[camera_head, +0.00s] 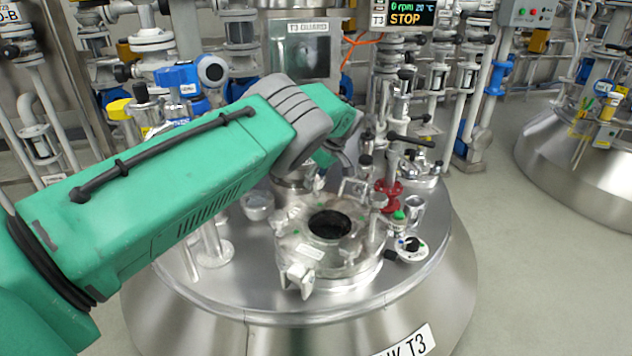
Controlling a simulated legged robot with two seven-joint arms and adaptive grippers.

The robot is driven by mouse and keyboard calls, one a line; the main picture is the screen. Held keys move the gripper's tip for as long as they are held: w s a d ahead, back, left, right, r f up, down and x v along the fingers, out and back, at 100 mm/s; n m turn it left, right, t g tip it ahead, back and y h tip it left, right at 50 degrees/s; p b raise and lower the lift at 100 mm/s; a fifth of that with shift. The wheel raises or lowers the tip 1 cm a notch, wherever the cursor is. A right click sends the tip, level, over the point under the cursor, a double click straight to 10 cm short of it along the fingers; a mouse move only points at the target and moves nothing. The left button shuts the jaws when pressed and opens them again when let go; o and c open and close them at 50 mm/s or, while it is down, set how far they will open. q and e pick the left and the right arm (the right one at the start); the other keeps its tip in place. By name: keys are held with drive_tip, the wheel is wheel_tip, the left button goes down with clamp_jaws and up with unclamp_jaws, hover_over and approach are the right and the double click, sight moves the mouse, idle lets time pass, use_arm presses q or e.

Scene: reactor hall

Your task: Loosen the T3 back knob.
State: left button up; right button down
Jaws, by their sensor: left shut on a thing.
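The steel T3 tank (440,270) stands in the middle, with a round hatch (290,240) on top. The hatch has a dark opening and clamp knobs around its rim; a front one (297,278) shows clearly. My green left arm comes in from the left and reaches over the tank to the back of the hatch. My left gripper (335,163) is partly hidden by its own wrist. It is shut at the hatch's back side, where the back knob is; the knob itself is mostly hidden by the gripper. My right gripper is out of view.
A red valve (388,194) and steel fittings stand close to the right of the hatch. The T3 guard panel (309,55) and a display (403,14) reading STOP are behind. Blue-headed instruments crowd the back left. Another tank (580,150) stands at right, with clear floor between.

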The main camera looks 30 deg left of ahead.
use_arm(q)
drive_tip(key=shift+d+f+n, duration=0.15)
drive_tip(key=shift+d+n, duration=0.05)
drive_tip(key=shift+n, duration=0.2)
drive_tip(key=o, duration=1)
drive_tip(key=shift+o, duration=0.7)
drive_tip(key=shift+w+f, duration=0.1)
drive_tip(key=shift+w, duration=0.05)
drive_tip(key=shift+r, duration=0.2)
drive_tip(key=v, duration=1.1)
drive_tip(key=shift+w+r, duration=0.25)
drive_tip(key=shift+r, duration=0.1)
drive_tip(key=shift+d, duration=0.1)
